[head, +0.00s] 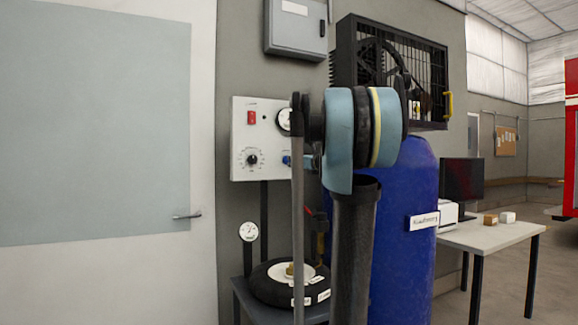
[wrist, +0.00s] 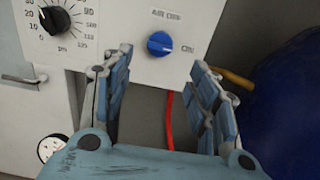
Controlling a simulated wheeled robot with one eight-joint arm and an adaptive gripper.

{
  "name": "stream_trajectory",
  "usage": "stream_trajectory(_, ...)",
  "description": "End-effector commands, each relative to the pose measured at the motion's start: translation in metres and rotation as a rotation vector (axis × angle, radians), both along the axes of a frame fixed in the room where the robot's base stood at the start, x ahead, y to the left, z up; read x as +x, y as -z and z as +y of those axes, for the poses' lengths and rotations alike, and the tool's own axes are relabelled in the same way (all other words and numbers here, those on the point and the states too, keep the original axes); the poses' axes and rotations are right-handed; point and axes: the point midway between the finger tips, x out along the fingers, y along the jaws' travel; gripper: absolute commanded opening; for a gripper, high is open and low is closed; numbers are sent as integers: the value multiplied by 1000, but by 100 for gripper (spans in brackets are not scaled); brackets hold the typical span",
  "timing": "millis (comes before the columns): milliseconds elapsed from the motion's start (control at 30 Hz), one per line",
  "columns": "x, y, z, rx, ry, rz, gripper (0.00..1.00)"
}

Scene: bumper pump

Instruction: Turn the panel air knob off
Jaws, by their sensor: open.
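The blue air knob (wrist: 159,44) sits on the white panel (wrist: 125,25) at the upper middle of the wrist view. Small lettering is above it and what looks like "ON" is at its right; a light mark on the knob seems to run toward that side. My gripper (wrist: 160,65) is open and empty. Its two blue-padded fingers stand left and right below the knob, apart from it. In the head view the knob (head: 287,161) shows at the panel's lower right, and my arm hides most of the gripper and the panel's right edge.
A black dial knob (wrist: 54,20) with a number scale is left of the air knob. A red hose (wrist: 169,120) hangs below the panel. A blue tank (head: 405,240) stands at right. A stand with a black tyre-like ring (head: 268,291) is below.

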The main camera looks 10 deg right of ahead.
Motion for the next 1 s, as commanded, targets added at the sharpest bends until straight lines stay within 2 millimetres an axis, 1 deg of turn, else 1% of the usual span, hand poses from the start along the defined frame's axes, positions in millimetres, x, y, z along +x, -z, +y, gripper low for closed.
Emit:
stream_trajectory(100, 18, 0, 6, 0, -2, 0, 54)
stream_trajectory(400, 60, 0, 21, -1, -3, 0, 54)
stream_trajectory(600, 81, 0, 27, -1, -1, 0, 54)
stream_trajectory(800, 90, 0, 30, -1, -2, 0, 54)
stream_trajectory(1000, 91, 0, 31, -1, -1, 0, 54)
